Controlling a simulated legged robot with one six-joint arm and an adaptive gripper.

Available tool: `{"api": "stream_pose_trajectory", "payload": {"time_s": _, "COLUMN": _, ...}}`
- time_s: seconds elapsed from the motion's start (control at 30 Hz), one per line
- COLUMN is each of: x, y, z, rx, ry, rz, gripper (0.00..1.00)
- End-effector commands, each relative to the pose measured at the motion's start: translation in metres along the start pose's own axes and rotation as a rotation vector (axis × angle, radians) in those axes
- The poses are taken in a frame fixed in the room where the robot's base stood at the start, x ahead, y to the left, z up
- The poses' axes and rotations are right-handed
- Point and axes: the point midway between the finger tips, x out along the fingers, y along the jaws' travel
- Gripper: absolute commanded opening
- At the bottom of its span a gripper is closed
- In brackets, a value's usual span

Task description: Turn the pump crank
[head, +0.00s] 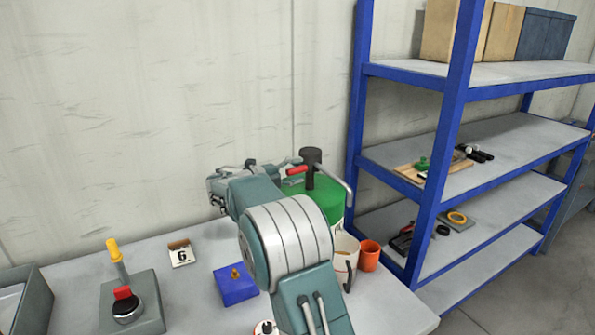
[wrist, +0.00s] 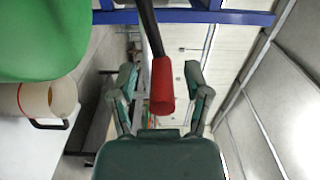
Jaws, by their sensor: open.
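The pump has a green body (head: 328,198) at the back of the workbench, partly hidden behind my arm, with a black post on top. Its crank has a red handle (head: 296,170) on the left of the post. In the wrist view the red handle (wrist: 162,88) hangs from a dark crank bar (wrist: 149,25). My gripper (wrist: 161,78) is open, with one finger on each side of the red handle in the picture. Both fingers look apart from it; I cannot tell the depth.
On the workbench (head: 195,290) are a grey lever box (head: 145,305), a blue block (head: 236,286), a number card (head: 181,253), a cream mug (head: 345,262) and an orange cup (head: 369,255). Blue-framed shelving (head: 455,110) stands right of the pump.

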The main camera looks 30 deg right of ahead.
Motion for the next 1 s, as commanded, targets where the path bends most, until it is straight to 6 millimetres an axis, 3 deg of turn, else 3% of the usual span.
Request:
{"api": "stream_pose_trajectory", "payload": {"time_s": 0.5, "x": -0.099, "y": 0.002, "z": 0.003, "rx": -0.001, "ry": -0.006, "rz": 0.0, "gripper": 0.62}}
{"api": "stream_pose_trajectory", "payload": {"time_s": 0.7, "x": -0.113, "y": 0.002, "z": 0.002, "rx": -0.001, "ry": -0.003, "rz": 0.0, "gripper": 0.62}}
{"api": "stream_pose_trajectory", "payload": {"time_s": 1.0, "x": -0.114, "y": 0.002, "z": 0.002, "rx": -0.001, "ry": -0.003, "rz": 0.0, "gripper": 0.62}}
